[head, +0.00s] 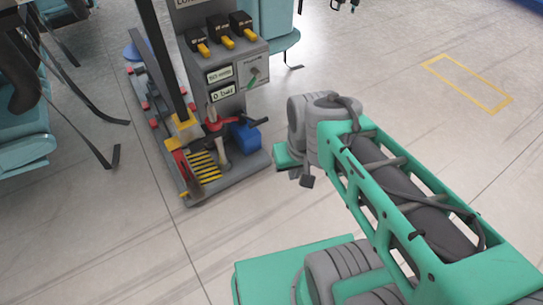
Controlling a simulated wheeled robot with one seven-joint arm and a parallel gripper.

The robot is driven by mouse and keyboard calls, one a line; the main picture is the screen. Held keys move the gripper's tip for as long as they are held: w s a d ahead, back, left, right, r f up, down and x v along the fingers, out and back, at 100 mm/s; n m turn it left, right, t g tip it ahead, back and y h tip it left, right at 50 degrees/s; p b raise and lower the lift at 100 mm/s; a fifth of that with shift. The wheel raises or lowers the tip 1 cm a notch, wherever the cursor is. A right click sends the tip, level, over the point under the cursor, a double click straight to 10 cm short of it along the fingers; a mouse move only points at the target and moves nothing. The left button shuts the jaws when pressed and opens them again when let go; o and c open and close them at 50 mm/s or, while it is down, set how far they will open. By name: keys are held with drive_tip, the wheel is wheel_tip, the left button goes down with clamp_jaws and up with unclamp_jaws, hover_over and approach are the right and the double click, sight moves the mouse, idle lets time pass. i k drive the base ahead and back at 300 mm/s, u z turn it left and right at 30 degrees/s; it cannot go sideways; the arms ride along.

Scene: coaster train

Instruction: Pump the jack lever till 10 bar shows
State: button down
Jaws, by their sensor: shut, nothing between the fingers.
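The jack unit stands on a grey base (235,175) left of centre in the head view. What looks like its lever (250,123) is a dark bar with a red part at its left end, sticking out to the right low on the unit. The lower display (223,93) on the grey panel seems to read 0 bar. My gripper (307,181) is small and dark at the end of my arm, right of the unit and apart from the lever. It is shut and empty, and its fingers are hard to make out.
A blue block (245,136) and a striped yellow-black plate (203,166) sit low on the unit. Teal seats (25,150) stand at left. Floor at right is clear, with a yellow outline (467,82).

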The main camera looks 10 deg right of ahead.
sight(256, 123)
drive_tip(key=z, duration=0.2)
drive_tip(key=k, duration=0.3)
drive_tip(key=u, duration=1.05)
drive_tip(key=i, duration=1.2)
drive_tip(key=z, duration=0.3)
